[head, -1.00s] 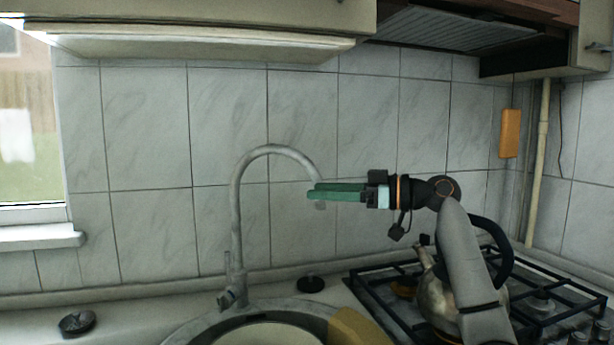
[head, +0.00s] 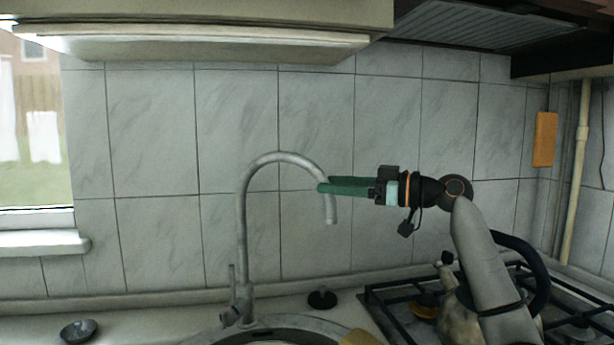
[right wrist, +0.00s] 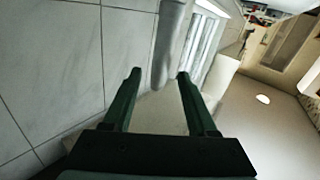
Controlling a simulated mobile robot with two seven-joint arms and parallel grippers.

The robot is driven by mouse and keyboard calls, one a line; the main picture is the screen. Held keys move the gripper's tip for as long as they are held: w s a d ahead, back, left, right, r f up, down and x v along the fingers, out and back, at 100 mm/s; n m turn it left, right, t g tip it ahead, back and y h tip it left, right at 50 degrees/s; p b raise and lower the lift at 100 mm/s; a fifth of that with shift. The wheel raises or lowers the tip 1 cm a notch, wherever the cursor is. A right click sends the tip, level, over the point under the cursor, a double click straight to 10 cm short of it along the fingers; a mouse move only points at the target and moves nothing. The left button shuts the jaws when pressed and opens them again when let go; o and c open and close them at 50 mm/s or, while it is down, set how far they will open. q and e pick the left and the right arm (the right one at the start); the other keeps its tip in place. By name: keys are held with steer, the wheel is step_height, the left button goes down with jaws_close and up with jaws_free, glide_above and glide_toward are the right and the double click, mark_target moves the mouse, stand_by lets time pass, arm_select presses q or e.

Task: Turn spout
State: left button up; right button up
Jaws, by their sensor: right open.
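The grey curved tap spout (head: 283,157) rises from its base by the sink, arches to the right and ends in a downward outlet (head: 331,212). My right gripper (head: 322,186) comes in from the right, level with the lower spout, its green fingers overlapping it just above the outlet. The tap lever (head: 233,280) is upright at the base. My left gripper is out of view.
A kettle (head: 460,318) stands on the gas hob (head: 398,321) beneath my right arm. A sink (head: 210,338) lies below the tap, with a black stopper (head: 322,300) to its right. Tiled wall (head: 150,240) stands close behind; a cupboard (head: 200,45) hangs above.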

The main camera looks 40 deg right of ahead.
steer(key=p+x, duration=0.1)
steer(key=x, duration=0.5)
steer(key=shift+w+p, duration=0.25)
steer(key=shift+p, duration=0.05)
steer(key=shift+a, duration=0.1)
jaws_close()
stand_by(1.0)
